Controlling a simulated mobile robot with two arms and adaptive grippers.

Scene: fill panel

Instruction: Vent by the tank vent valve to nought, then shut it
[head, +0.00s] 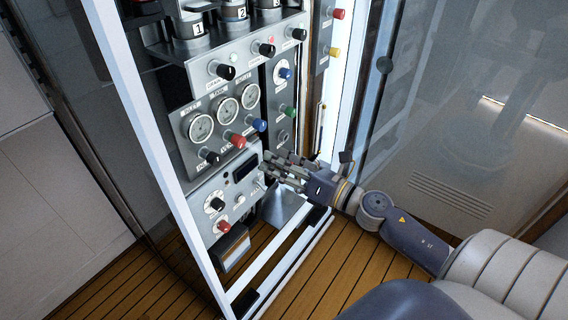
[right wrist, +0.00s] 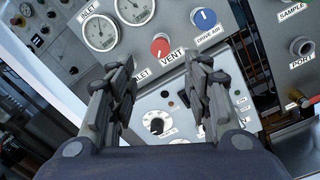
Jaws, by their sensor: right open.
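A red knob with a VENT label (right wrist: 160,47) sits on the grey gauge panel in the right wrist view. It also shows in the head view (head: 238,140), between a black knob and a blue knob below the gauges. My right gripper (head: 271,168) is open and empty, in front of the panel, to the lower right of the red knob. In the right wrist view, its fingers (right wrist: 162,68) stand apart, with the red knob seen beyond their tips; they do not grip it. The gauges (head: 225,111) have white dials; I cannot read their needles. My left gripper is not in view.
The blue DRIVE AIR knob (right wrist: 205,18) is close to the right of the red knob. A lower box carries a black dial (head: 215,204) and another red knob (head: 223,226). Bottles (head: 192,27) stand above. A white frame post (head: 150,150) borders the panel's left side.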

